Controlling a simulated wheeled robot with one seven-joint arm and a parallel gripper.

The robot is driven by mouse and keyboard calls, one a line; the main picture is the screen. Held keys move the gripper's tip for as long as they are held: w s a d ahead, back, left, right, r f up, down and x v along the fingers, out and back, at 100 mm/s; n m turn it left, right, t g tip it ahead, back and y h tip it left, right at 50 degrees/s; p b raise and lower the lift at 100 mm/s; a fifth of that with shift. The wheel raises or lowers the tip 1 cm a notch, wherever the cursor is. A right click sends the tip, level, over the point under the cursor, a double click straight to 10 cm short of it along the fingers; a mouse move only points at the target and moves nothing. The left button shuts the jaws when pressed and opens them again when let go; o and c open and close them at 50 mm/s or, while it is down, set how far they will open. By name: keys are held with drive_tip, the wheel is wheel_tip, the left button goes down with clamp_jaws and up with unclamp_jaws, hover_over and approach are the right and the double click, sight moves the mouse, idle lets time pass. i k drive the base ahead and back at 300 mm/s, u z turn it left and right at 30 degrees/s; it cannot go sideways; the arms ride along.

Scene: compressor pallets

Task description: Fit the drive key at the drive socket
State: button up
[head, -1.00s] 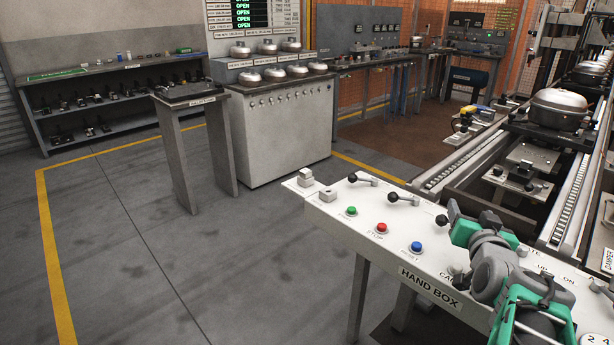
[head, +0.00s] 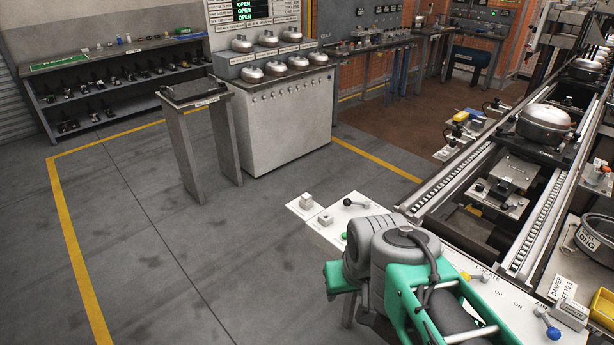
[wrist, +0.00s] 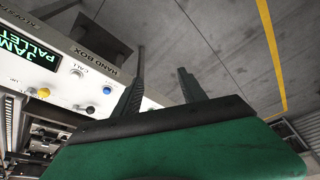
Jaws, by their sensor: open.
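My gripper (wrist: 161,60) shows in the wrist view with its two dark fingers apart and nothing between them. It is over the grey floor beside the white hand box (wrist: 108,78). In the head view my arm covers much of the hand box (head: 322,232), and the fingers are hidden. I cannot make out the drive key or the drive socket for certain in either view. On the conveyor, a domed silver compressor (head: 545,125) sits on a dark pallet, apart from my arm.
A blue-knobbed lever (head: 548,330) is at lower right. A narrow stand (head: 190,96) and a grey cabinet (head: 285,125) stand beyond. The floor at left is clear.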

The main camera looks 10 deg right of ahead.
sight(306, 198)
drive_tip(key=u, duration=0.25)
drive_tip(key=i, duration=0.4)
drive_tip(key=u, duration=0.95)
drive_tip(key=i, duration=1.9)
drive_tip(key=z, duration=0.55)
